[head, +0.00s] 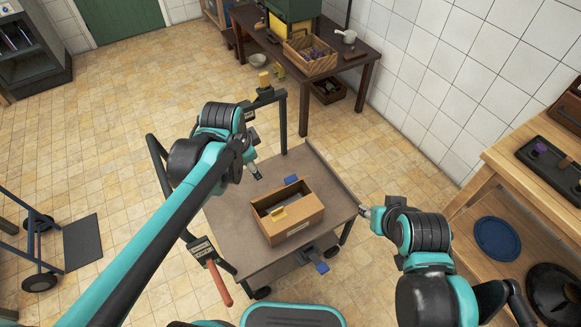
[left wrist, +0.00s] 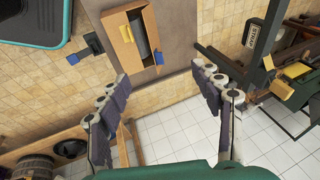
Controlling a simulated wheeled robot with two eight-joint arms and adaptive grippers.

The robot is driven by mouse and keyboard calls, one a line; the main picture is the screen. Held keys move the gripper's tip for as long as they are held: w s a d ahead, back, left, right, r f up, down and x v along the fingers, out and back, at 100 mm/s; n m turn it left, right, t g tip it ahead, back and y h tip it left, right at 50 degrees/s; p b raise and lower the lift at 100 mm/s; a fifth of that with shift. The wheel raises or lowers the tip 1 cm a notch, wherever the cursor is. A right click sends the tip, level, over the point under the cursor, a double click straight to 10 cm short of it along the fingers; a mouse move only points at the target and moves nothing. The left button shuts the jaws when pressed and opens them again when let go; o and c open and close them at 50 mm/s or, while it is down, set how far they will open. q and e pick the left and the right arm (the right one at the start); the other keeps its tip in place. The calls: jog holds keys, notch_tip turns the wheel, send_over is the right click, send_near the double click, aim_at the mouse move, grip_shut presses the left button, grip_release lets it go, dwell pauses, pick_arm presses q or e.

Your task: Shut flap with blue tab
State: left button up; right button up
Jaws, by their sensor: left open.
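A yellow tab (head: 279,213) shows nearer, also in the left wrist view (left wrist: 127,33). My left gripper (head: 256,171) is open and empty, above the cart left of the blue tab; its spread fingers show in the left wrist view (left wrist: 160,76). My right gripper (head: 366,212) is right of the box; its jaws are unclear.
A second blue piece (head: 321,267) sits low at the cart's near side, on a dark fitting. Dark cart rails (head: 283,120) stand at the left and back. A wooden shelf (head: 520,185) is at the right, and a dark table (head: 350,60) at the back.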

pick_arm(q)
jog(key=w+d+f+m+g+b, duration=0.1)
jog(key=w+d+f+m+b, duration=0.1)
jog(key=w+f+m, duration=0.3)
jog(key=m+g+p, duration=0.3)
jog(key=m, duration=0.9)
send_near(291, 177)
jog(key=shift+a, duration=0.1)
jog(key=shift+f+m+b, duration=0.35)
jog(key=shift+f+m, duration=0.05)
jog(key=shift+f, duration=0.3)
notch_tip(291, 177, down, 7)
jog(key=b, duration=0.2)
jog(key=shift+f+b, duration=0.15)
jog(key=shift+b, duration=0.25)
grip_shut()
pick_arm(e)
jog(key=f, duration=0.3)
jog(key=shift+w+f, duration=0.2)
jog(key=shift+f, duration=0.1)
